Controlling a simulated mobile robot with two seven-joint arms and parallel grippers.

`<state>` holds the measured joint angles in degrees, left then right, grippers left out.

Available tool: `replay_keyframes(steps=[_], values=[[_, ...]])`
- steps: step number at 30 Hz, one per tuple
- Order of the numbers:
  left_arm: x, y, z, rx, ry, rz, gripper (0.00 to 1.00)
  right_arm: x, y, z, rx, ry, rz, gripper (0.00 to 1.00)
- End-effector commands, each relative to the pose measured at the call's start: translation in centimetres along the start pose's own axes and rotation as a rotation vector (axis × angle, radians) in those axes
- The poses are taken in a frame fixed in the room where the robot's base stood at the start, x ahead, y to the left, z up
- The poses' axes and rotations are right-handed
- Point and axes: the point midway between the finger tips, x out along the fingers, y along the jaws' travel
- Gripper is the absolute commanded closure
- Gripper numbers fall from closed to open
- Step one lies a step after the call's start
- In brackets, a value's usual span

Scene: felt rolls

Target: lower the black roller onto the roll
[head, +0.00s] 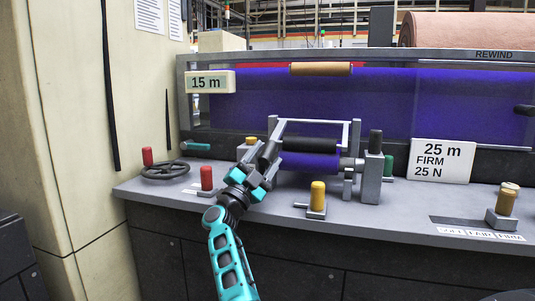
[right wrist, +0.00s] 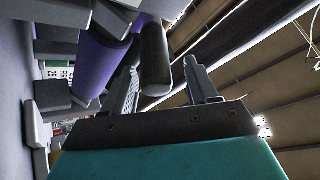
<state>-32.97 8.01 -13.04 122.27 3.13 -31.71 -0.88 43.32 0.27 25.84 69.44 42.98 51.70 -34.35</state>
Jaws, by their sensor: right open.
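The black roller (head: 310,144) hangs in a grey swing frame (head: 318,122) just above the purple roll (head: 308,162). Only a narrow gap, if any, shows between them. My right gripper (head: 263,153) is at the left end of the frame and roller. In the right wrist view its two fingers stand apart, with the black roller (right wrist: 155,55) showing between them and the purple roll (right wrist: 98,62) to the left. The gripper is open; whether a finger touches the roller I cannot tell. My left gripper is not in view.
A red knob (head: 206,178), a yellow knob (head: 317,197) and a handwheel (head: 166,170) stand on the grey bench. A grey post with a black top (head: 375,155) stands right of the roll. Signs read 15 m (head: 208,82) and 25 m FIRM 25 N (head: 442,161).

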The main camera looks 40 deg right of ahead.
Motion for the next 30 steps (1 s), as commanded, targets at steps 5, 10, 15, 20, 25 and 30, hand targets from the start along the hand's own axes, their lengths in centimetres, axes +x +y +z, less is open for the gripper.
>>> replay_keyframes(steps=[5,10,15,20,25,30], values=[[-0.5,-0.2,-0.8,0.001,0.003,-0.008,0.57,-3.5,-2.1,-1.4,0.003,-0.006,0.001,0.42],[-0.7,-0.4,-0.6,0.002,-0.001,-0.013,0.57,-6.5,-3.7,-2.6,0.001,-0.007,0.000,0.42],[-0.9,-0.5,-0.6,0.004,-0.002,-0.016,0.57,-8.5,-4.7,-3.4,0.000,-0.004,0.000,0.42],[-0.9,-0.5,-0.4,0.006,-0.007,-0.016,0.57,-9.3,-5.1,-3.7,0.001,-0.001,0.000,0.42],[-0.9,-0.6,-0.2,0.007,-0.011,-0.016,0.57,-9.4,-5.1,-3.8,0.000,-0.001,0.000,0.42],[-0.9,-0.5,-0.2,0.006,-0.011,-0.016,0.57,-9.2,-5.0,-3.7,-0.002,-0.001,-0.003,0.49]])
